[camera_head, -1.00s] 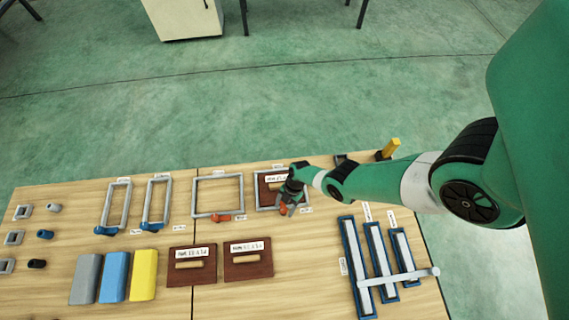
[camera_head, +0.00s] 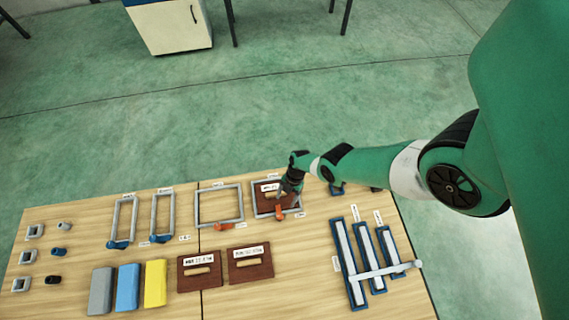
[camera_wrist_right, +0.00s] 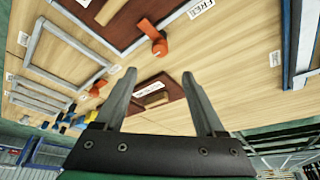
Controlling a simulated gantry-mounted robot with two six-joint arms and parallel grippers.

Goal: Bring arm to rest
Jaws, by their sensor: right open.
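My right arm reaches in from the right in the head view. Its gripper (camera_head: 287,190) is above the table (camera_head: 100,250), over a grey frame (camera_head: 258,214) that surrounds a brown board (camera_head: 269,206) with an orange latch (camera_head: 281,212) at its front edge. In the right wrist view the two fingers of the right gripper (camera_wrist_right: 159,73) stand apart with nothing held between them. The orange latch (camera_wrist_right: 159,46) shows beyond the fingertips, apart from them. My left gripper is in neither view.
Two brown boards with handles (camera_head: 251,264) lie in front. An empty grey frame (camera_head: 219,207) lies left. Long blue-edged pieces with a grey bar (camera_head: 372,273) lie right. Yellow (camera_head: 155,283), blue and grey blocks lie front left. Open floor (camera_head: 200,120) lies behind the table.

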